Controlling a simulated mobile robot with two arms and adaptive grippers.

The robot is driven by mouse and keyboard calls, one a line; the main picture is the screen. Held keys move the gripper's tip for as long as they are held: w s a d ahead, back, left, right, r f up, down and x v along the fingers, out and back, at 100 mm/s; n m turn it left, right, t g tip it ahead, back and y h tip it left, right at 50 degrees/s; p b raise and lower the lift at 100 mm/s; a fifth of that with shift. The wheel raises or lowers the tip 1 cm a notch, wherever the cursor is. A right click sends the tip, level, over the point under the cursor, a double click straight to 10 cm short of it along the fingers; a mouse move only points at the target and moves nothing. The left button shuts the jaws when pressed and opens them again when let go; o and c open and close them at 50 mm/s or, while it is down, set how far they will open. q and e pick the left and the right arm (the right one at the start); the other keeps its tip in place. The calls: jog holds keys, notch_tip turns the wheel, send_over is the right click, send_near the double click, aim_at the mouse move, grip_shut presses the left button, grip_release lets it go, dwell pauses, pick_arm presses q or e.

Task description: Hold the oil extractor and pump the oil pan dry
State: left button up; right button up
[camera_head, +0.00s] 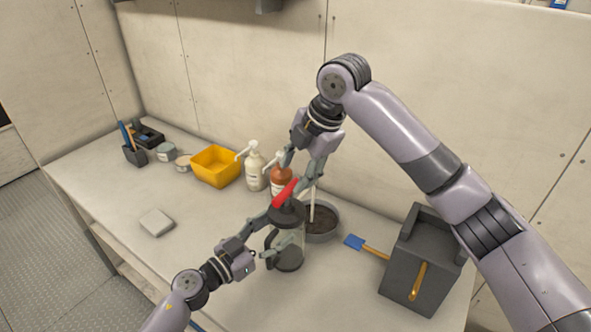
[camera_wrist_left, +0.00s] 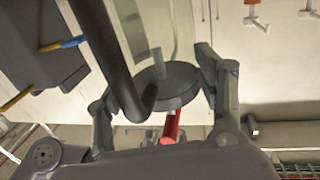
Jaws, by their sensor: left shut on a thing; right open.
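The oil extractor (camera_head: 291,257) stands upright on the bench, with a clear body, dark lid and red pump handle (camera_head: 285,193). My left gripper (camera_head: 271,232) is shut on its upper body from the left. The left wrist view shows the extractor's dark lid (camera_wrist_left: 172,86) between the fingers of my left gripper (camera_wrist_left: 163,98), with the image inverted. My right gripper (camera_head: 303,168) is open above the red handle; whether it touches cannot be told. The oil pan (camera_head: 331,232), round and grey with dark contents, sits behind the extractor. A pale tube (camera_head: 312,205) stands in it.
A yellow bin (camera_head: 215,167), a white pump bottle (camera_head: 254,170) and a brown bottle (camera_head: 281,181) stand along the back. A grey box (camera_head: 411,262) and a blue-ended tool (camera_head: 355,242) are on the right. A grey pad (camera_head: 156,222) lies left, with clear bench around it.

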aim_at(286, 190)
jog(key=shift+w+a+f+n, duration=0.3)
jog(key=shift+f+n, duration=0.35)
jog(key=shift+f, duration=0.35)
jog(key=shift+w+a+f+n, duration=0.2)
jog(key=shift+a+f+n, duration=0.15)
jog(key=shift+f+n, duration=0.45)
jog(key=shift+w+a+f+n, duration=0.3)
jog(key=shift+f+n, duration=0.15)
jog(key=shift+f, duration=0.75)
pick_arm(q)
jog(key=shift+c, duration=0.4)
pick_arm(e)
jog(key=shift+a+f, duration=0.1)
jog(key=shift+f, duration=0.2)
pick_arm(q)
grip_shut()
pick_arm(e)
jog(key=shift+w+a+f, duration=0.15)
jog(key=shift+a+f, duration=0.05)
jog(key=shift+f, duration=0.3)
jog(key=shift+w+f, duration=0.1)
jog(key=shift+f, duration=0.15)
jog(key=shift+c, duration=0.5)
pick_arm(q)
jog(key=shift+d+r, duration=0.1)
pick_arm(e)
grip_shut()
